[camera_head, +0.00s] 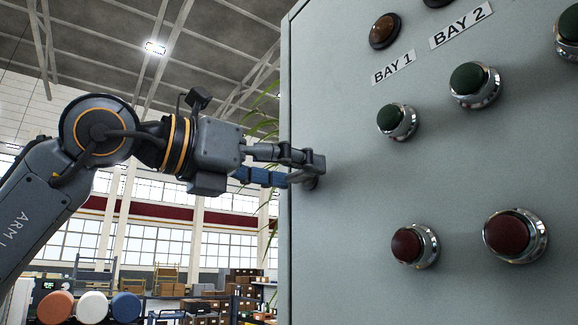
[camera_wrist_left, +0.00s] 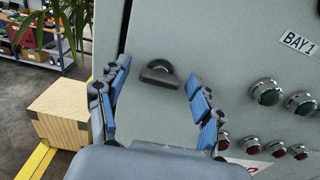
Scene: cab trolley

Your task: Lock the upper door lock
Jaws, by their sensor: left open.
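The upper door lock (camera_wrist_left: 158,74) is a dark knob with a raised grip on the grey cabinet door (camera_wrist_left: 165,118). In the wrist view it lies between the tips of my left gripper (camera_wrist_left: 158,84), with clear space on both sides. The gripper's blue-padded fingers are spread apart and hold nothing. In the head view my left gripper (camera_head: 302,172) comes in from the left, with its tips at the cabinet's left edge. There the fingers largely cover the lock, and I cannot tell if they touch the door. My right gripper is not in view.
Green buttons (camera_head: 396,121) and red buttons (camera_head: 414,245) stick out of the cabinet front to the right of the lock. A wooden crate (camera_wrist_left: 62,112) stands on the floor left of the cabinet. Plant leaves (camera_wrist_left: 72,22) hang near the cabinet's left edge.

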